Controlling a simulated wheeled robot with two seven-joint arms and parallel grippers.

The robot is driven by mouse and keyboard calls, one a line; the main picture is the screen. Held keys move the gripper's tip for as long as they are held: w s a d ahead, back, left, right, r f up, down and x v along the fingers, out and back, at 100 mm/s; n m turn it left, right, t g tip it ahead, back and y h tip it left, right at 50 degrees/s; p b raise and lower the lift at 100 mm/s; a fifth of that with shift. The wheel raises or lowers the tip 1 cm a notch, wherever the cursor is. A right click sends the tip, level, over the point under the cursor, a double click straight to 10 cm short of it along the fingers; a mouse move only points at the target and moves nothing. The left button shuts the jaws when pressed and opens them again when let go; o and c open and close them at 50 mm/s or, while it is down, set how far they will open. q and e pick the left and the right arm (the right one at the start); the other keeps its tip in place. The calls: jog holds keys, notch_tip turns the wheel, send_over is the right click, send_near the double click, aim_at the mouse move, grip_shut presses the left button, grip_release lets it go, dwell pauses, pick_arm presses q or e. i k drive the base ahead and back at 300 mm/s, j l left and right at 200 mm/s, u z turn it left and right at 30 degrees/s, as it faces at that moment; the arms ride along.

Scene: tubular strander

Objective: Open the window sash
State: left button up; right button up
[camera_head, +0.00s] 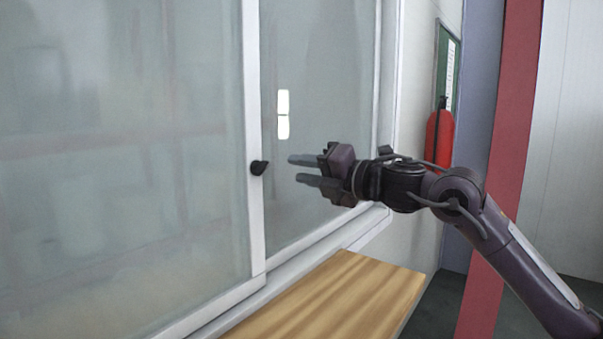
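The window sash (255,225) is a white-framed glass pane filling the left of the head view. A small black handle (259,168) sticks out from its right upright. Behind and to the right of that upright is another glass pane (310,60) in the white window frame (388,75). My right gripper (298,169) comes in from the right, its two fingers pointing left toward the handle. The fingers are apart with nothing between them, and a gap shows between fingertips and handle. My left gripper is not in view.
A wooden surface (335,300) lies below the window at the bottom centre. A red fire extinguisher (440,138) hangs on the wall behind my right arm, below a green board (449,65). A red post (515,110) stands at the right.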

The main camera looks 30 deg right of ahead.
aim_at(246, 32)
jog(key=k+l, duration=0.25)
jog(key=k, duration=0.2)
jog(key=k+l, duration=0.25)
jog(key=k, duration=0.25)
